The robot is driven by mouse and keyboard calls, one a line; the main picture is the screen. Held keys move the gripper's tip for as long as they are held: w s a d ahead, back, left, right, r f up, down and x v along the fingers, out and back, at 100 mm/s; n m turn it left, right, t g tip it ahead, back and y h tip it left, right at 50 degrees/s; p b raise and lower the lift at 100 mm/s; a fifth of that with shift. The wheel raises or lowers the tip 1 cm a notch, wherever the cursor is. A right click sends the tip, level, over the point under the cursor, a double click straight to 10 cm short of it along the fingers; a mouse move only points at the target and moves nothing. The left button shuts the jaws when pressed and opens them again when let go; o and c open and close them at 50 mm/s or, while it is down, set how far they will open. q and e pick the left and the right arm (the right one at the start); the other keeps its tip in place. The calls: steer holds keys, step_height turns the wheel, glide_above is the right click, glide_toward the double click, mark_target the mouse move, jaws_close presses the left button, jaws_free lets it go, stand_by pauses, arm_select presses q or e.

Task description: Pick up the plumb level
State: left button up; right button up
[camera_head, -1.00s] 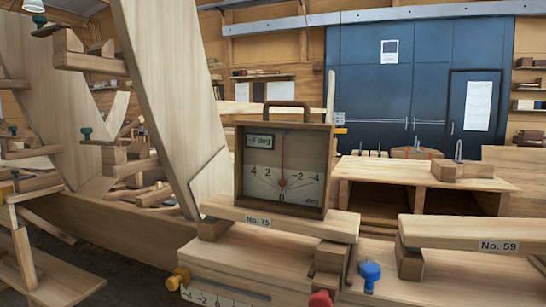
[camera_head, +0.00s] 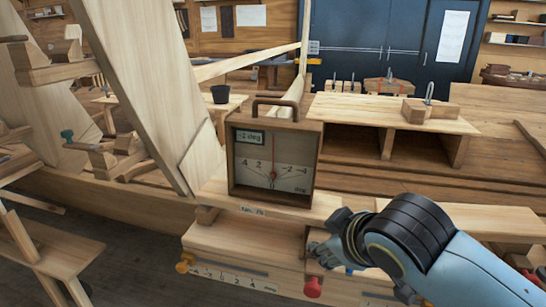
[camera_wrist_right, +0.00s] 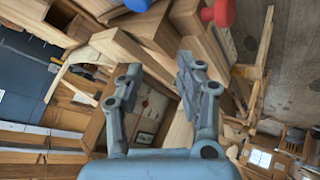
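The plumb level (camera_head: 274,160) is an upright wooden box with a pale dial, a red needle, a small "-2 deg" readout and a brown handle (camera_head: 277,106) on top. It stands on a plank with a number label. My right gripper (camera_head: 325,238) is low and right of it, apart from the box, and partly hidden behind its own wrist. In the right wrist view my gripper (camera_wrist_right: 158,76) is open and empty, with the level (camera_wrist_right: 150,112) beyond and between its fingers, seen tilted. My left gripper is not in view.
A red knob (camera_head: 313,287) and a yellow knob (camera_head: 184,263) stick out of the bench front below the level. A tall plank (camera_head: 135,95) leans close at the left. Open wooden shelving (camera_head: 390,110) stands behind at the right.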

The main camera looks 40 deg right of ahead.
steer(key=w+d+r+n+t, duration=0.2)
steer(key=w+r+n+t, duration=0.65)
steer(key=w+r, duration=0.85)
steer(key=w+a+r+n+t+y, duration=0.3)
steer(key=a+r+n+y, duration=0.8)
steer(key=r+n+y, duration=0.7)
steer(key=n+g+h+p, duration=0.2)
steer(key=n+g+h, duration=0.9)
steer(key=n+g, duration=0.5)
glide_toward(271, 120)
steer(key=shift+w+a+r, duration=0.15)
steer(key=shift+w+r, duration=0.2)
steer(key=shift+w, duration=0.3)
steer(key=shift+s+f+g+h+b, duration=0.2)
steer(key=shift+g+h+b, duration=0.1)
steer(key=shift+b, duration=0.15)
steer(key=b+x, duration=0.5)
steer(key=x, duration=0.1)
steer(key=shift+f+b, duration=0.15)
steer(key=shift+b, duration=0.15)
steer(key=b+x, duration=0.1)
steer(key=x, duration=0.2)
steer(key=shift+f+b, duration=0.2)
steer(key=shift+b, duration=0.15)
steer(key=shift+w+f, duration=0.2)
steer(key=shift+f, duration=0.1)
jaws_close()
